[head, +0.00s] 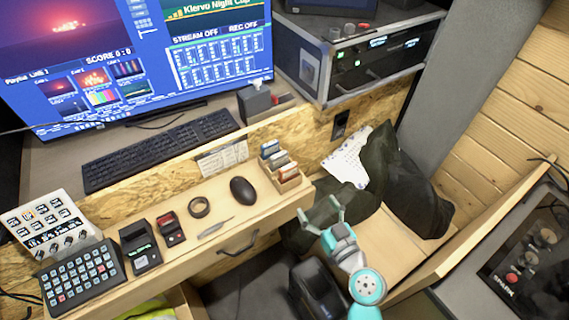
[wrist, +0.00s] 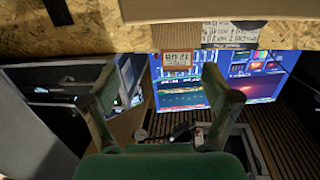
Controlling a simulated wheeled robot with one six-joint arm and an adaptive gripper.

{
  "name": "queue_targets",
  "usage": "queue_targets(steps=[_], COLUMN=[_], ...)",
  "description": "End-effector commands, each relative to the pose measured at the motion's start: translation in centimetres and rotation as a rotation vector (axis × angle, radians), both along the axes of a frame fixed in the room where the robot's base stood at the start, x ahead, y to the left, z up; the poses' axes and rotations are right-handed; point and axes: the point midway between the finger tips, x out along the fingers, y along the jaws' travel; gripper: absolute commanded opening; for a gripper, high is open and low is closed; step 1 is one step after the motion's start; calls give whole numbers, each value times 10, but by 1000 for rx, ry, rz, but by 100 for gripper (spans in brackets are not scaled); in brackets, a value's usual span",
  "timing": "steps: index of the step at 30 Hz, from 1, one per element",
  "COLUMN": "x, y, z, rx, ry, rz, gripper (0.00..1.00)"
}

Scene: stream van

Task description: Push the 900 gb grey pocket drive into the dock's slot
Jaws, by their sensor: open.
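My gripper (head: 325,215) is open and empty, held in the air to the right of the shelf's front corner. In the wrist view its two green fingers (wrist: 162,85) stand wide apart with nothing between them. A small wooden rack (head: 288,180) at the shelf's right end holds several upright slim pieces, blue, grey and orange-brown. They look like pocket drives; their labels are too small to read, so I cannot tell which is 900 GB. A black device with a green display (head: 140,250) on the shelf may be the dock; its slot is not clear.
The shelf also holds a red-and-black device (head: 170,230), a tape roll (head: 199,207), a mouse (head: 243,190) and control panels (head: 82,275). A keyboard (head: 160,148) and monitor stand behind. A rack case (head: 350,60) is at upper right. Dark cloth (head: 410,190) lies right of my gripper.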

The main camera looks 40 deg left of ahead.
Motion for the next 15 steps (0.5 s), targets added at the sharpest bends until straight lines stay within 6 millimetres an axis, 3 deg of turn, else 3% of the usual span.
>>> queue_targets(steps=[3,6,15], x=[8,10,23], y=[27,38,76], z=[24,34,40], rx=[25,37,43], ry=[-44,-65,-75], rz=[74,109,127], gripper=[88,88,88])
